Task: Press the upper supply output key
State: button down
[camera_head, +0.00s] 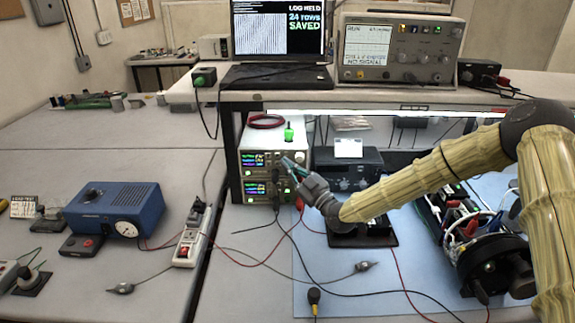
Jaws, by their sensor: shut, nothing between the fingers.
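Two stacked power supplies stand under the shelf at left of centre. The upper supply (245,160) has a lit, coloured display, with keys and knobs to its right. The lower supply (245,188) has a similar lit display and leads plugged into its front. My gripper (287,164) is shut and empty, its tips in front of the right part of the upper supply's face. I cannot tell whether the tips touch it. The upper output key is too small to pick out, and the gripper covers part of the panel.
A red cable coil and a green item (289,133) sit on top of the supplies. A black instrument (355,165) stands to their right. Leads cross the blue mat (330,285). A power strip (190,240) and a blue box (112,208) are at left. The shelf (400,93) overhangs the supplies.

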jog(key=shift+s, duration=0.8)
jog(key=shift+s+b, duration=0.35)
jog(key=shift+s, duration=2.15)
